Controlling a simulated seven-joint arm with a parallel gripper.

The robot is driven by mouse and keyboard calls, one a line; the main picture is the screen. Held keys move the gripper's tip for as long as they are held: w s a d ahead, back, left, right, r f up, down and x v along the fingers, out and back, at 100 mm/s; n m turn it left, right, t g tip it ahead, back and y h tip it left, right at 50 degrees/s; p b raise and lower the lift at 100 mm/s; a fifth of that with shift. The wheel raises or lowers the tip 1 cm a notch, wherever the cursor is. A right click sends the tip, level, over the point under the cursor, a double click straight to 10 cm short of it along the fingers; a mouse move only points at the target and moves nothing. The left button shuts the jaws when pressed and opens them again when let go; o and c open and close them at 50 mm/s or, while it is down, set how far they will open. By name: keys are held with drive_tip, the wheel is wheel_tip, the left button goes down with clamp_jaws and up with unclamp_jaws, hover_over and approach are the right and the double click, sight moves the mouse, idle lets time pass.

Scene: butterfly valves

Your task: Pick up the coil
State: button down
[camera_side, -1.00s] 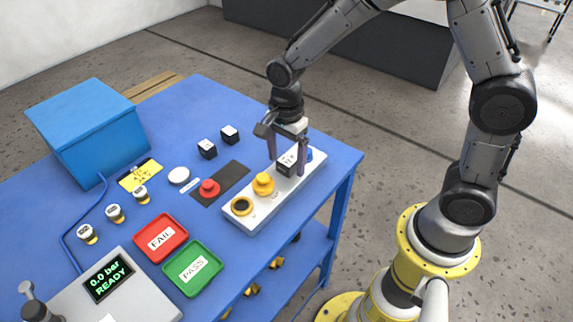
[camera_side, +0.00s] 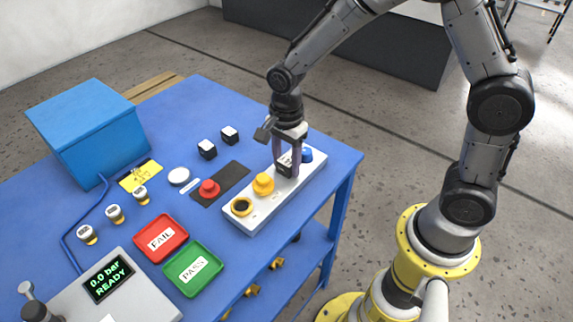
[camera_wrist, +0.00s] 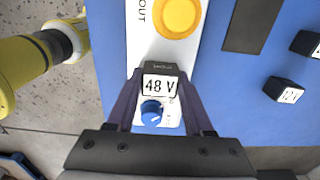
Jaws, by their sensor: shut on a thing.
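A black coil cube (camera_side: 284,170) with a white top label stands at the far end of the white valve panel (camera_side: 256,212), beside the blue knob (camera_side: 307,155). In the wrist view the coil's label (camera_wrist: 159,85) reads 48 V. My gripper (camera_side: 286,166) points down over the panel, with its two purple-grey fingers shut on opposite sides of the coil. The fingers also show either side of the coil in the wrist view (camera_wrist: 160,92). The coil's underside is hidden, so I cannot tell if it touches the panel.
Two other black coils, (camera_side: 207,149) and (camera_side: 230,135), stand on the blue table. A red button (camera_side: 209,188) sits on a dark mat to the left. The table's right edge is close.

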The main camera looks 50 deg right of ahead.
sight(286, 161)
drive_tip(key=shift+r, duration=0.55)
wheel_tip(286, 161, up, 2)
drive_tip(key=shift+r, duration=0.2)
drive_tip(key=s+d+r, duration=0.2)
drive_tip(key=s+r, duration=0.7)
drive_tip(key=s, duration=0.5)
drive_tip(key=shift+r, duration=0.25)
